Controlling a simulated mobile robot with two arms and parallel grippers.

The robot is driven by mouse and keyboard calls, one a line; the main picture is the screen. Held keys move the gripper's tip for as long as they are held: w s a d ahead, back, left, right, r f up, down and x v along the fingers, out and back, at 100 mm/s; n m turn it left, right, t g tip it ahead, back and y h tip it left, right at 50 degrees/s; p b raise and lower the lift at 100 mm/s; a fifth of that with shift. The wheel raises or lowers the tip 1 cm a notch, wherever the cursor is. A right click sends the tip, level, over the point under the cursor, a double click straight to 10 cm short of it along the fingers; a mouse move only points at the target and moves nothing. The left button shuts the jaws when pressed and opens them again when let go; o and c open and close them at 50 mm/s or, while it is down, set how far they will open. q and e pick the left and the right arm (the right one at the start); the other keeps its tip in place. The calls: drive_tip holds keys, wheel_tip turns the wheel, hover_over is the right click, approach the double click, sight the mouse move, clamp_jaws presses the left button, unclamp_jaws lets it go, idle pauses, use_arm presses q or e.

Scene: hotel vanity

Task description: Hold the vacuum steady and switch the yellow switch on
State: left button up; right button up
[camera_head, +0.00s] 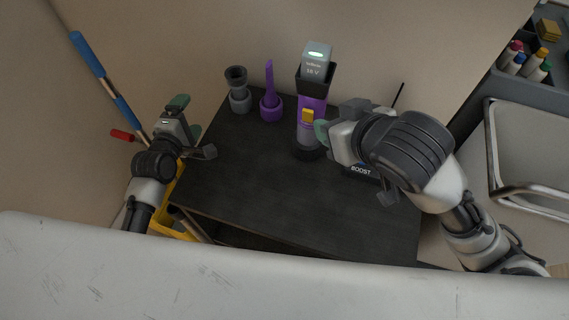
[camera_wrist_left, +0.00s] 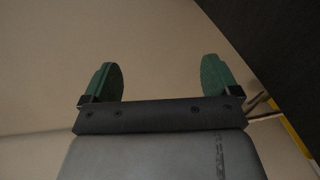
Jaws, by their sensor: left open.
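The vacuum (camera_head: 312,99) stands upright on the dark tabletop (camera_head: 255,165), with a purple body and a grey top marked 18 V with a lit green light. Its yellow switch (camera_head: 307,115) faces me on the body. My right gripper (camera_head: 322,132) is beside the vacuum's right side at switch height. My left gripper (camera_head: 188,118) is open and empty, left of the table and apart from the vacuum. Its two green fingers are spread in the left wrist view (camera_wrist_left: 158,78).
A grey nozzle (camera_head: 239,92) and a purple crevice nozzle (camera_head: 270,101) stand left of the vacuum. A box marked BOOST (camera_head: 360,171) is partly under my right arm. A metal-framed cart (camera_head: 530,150) is at right, blue-handled poles (camera_head: 88,54) at left. The front tabletop is clear.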

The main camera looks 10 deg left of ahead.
sight(303, 139)
use_arm(q)
drive_tip(key=s+d+n+h, duration=0.1)
drive_tip(key=d+n, duration=0.1)
drive_tip(key=d, duration=0.3)
drive_tip(key=s+d+n+h, duration=0.1)
drive_tip(key=s+d+n, duration=0.1)
drive_tip(key=d, duration=0.3)
drive_tip(key=s+d+n+h, duration=0.2)
drive_tip(key=d, duration=0.3)
drive_tip(key=shift+s+f, duration=0.2)
drive_tip(key=shift+f, duration=0.05)
drive_tip(key=s+d+n, duration=0.2)
drive_tip(key=d, duration=0.1)
drive_tip(key=s+d+n+h, duration=0.1)
drive_tip(key=d+n, duration=0.1)
drive_tip(key=d, duration=0.1)
drive_tip(key=s+d+r+n, duration=0.1)
drive_tip(key=s+d+n, duration=0.1)
drive_tip(key=d+n, duration=0.1)
drive_tip(key=shift+s+d+t, duration=0.3)
drive_tip(key=shift+d, duration=0.25)
drive_tip(key=shift+w+d, duration=0.25)
drive_tip(key=x, duration=1)
